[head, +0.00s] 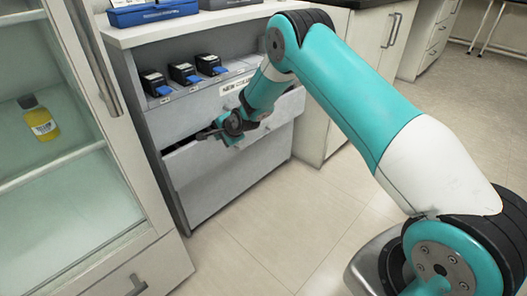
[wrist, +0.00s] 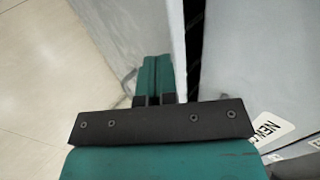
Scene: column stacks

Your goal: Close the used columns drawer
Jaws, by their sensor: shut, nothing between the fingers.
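The lower drawer (head: 225,168) of the grey cabinet stands a little open, with a dark gap along its top edge in the head view. I take it as the used columns drawer; no label on it can be read. In the wrist view its pale front panel (wrist: 158,25) stands off the cabinet face, with the dark gap to its right. My gripper (head: 208,133) is shut and empty, in front of this drawer near its upper edge. Its closed teal fingers (wrist: 152,78) show beside the panel. I cannot tell whether they touch it.
The upper drawer (head: 190,117), with a "NEW" label (head: 238,84) above it, looks shut. Several black boxes with blue fronts (head: 183,74) sit on the shelf above. A glass-door cabinet (head: 75,130) with a yellow bottle (head: 40,120) stands left. The floor (head: 270,215) in front is clear.

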